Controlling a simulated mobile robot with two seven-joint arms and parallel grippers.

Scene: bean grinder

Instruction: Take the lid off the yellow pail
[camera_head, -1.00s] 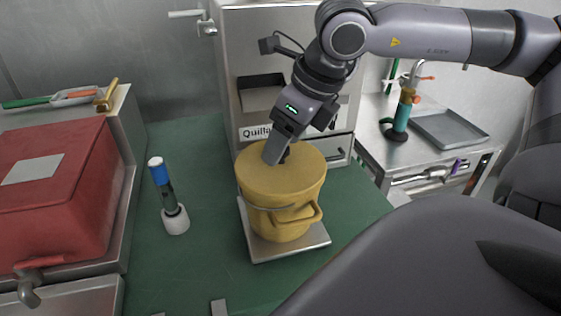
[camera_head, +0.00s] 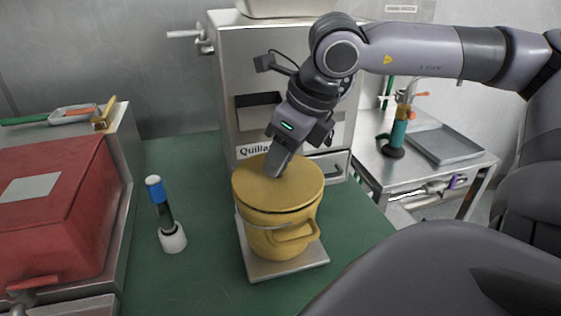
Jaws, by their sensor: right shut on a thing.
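The yellow pail (camera_head: 268,238) stands upright on a flat metal plate (camera_head: 262,272) on the green worktop, its handle loop at the front right. Its round yellow lid (camera_head: 255,187) sits over the mouth, and a dark line shows under the lid's front edge. I cannot tell whether the lid is clear of the rim. My right gripper (camera_head: 277,172) comes down from above and is shut at the lid's top middle; the gripped part is hidden by the fingers. My left gripper is not in view.
A grey metal grinder (camera_head: 228,85) stands close behind the pail. A blue-topped tool (camera_head: 160,200) stands in a white holder to the left, beside a red box (camera_head: 85,225). A side table with a tray (camera_head: 445,145) is at right. Green worktop (camera_head: 205,200) is free left of the pail.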

